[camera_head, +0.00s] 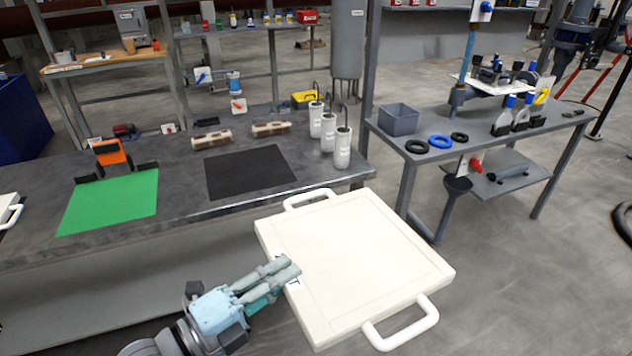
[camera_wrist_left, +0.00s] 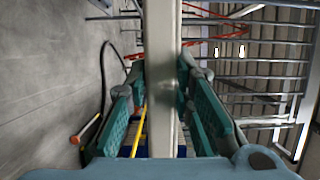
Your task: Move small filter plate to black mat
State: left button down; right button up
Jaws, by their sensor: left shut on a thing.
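The small filter plate (camera_head: 350,260) is a cream square panel with a white loop handle at its far edge and another at its near right edge. It is held in the air in front of the bench, tilted. My left gripper (camera_head: 280,272) is shut on the plate's left edge. In the left wrist view, the plate (camera_wrist_left: 162,60) stands edge-on between the fingers of my left gripper (camera_wrist_left: 165,105). The black mat (camera_head: 250,172) lies bare on the grey bench, beyond and left of the plate. My right gripper is not in view.
A green mat (camera_head: 110,202) lies left on the bench (camera_head: 185,205). White cylinders (camera_head: 342,148) stand at the bench's right end, close to the black mat. Two beige blocks (camera_head: 211,139) lie behind the mat. A side table (camera_head: 480,140) with rings and a grey bin (camera_head: 398,119) stands right.

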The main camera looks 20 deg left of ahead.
aim_at(227, 192)
jog(key=u, duration=0.85)
jog(key=k, duration=0.15)
jog(key=z, duration=1.35)
jog(key=i, duration=1.15)
jog(key=u, duration=1.4)
jog(key=i, duration=0.55)
jog(key=u, duration=0.6)
